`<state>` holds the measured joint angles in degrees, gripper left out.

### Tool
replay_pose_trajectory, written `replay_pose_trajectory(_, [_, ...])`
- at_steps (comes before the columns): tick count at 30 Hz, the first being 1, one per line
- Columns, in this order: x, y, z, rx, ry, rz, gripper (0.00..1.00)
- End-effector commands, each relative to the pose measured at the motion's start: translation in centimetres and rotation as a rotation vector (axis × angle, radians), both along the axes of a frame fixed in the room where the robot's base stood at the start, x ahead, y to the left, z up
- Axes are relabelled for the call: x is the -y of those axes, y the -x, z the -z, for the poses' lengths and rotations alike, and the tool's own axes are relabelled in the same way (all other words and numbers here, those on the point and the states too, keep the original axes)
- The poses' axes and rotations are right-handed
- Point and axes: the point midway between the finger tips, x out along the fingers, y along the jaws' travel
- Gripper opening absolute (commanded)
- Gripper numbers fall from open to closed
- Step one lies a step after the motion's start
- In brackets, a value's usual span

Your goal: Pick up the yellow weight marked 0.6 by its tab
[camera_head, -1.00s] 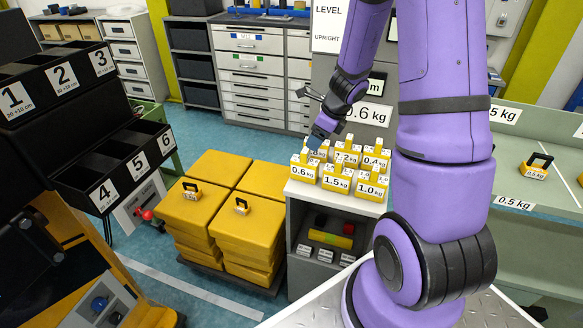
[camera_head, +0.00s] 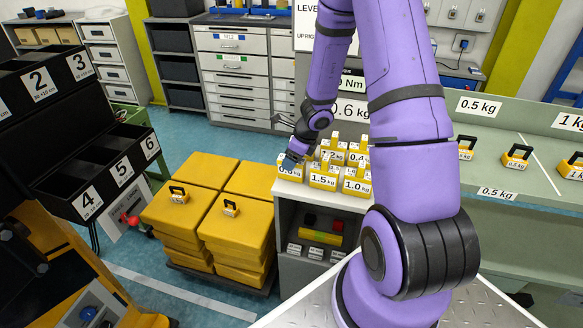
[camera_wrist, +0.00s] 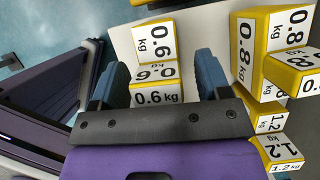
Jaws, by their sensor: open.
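The yellow weight marked 0.6 kg (camera_head: 287,172) stands at the left front corner of the group of weights on a small grey-white cabinet. My gripper (camera_head: 296,154) is right over it in the head view and hides its tab and part of its label. In the wrist view the 0.6 weight (camera_wrist: 154,42) shows its white labelled faces between the two blue fingers of my gripper (camera_wrist: 158,85). The fingers are apart, one on each side of the labelled upper part, with gaps visible. I cannot tell how deep they reach.
Close to the right finger stand a 0.8 kg weight (camera_wrist: 245,50) and a 1.2 kg weight (camera_wrist: 275,150). The 1.5 kg (camera_head: 323,181) and 1.0 kg (camera_head: 356,187) weights stand to the right. Stacked yellow blocks (camera_head: 235,225) are left of the cabinet (camera_head: 290,210).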

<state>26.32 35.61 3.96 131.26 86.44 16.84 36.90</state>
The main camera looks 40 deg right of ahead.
Motion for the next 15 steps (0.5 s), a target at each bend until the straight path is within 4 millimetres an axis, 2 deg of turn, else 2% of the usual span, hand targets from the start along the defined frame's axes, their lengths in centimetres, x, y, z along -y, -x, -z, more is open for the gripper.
replay_pose_trajectory(3, [-0.15,-0.18,0.68,-0.002,0.000,0.001,0.70])
replay_pose_trajectory(11, [-0.18,-0.24,0.81,-0.001,0.001,0.001,0.70])
replay_pose_trajectory(14, [-0.17,-0.24,0.80,-0.001,0.001,0.001,0.52])
replay_pose_trajectory(15, [-0.18,-0.24,0.80,-0.001,0.000,0.001,0.43])
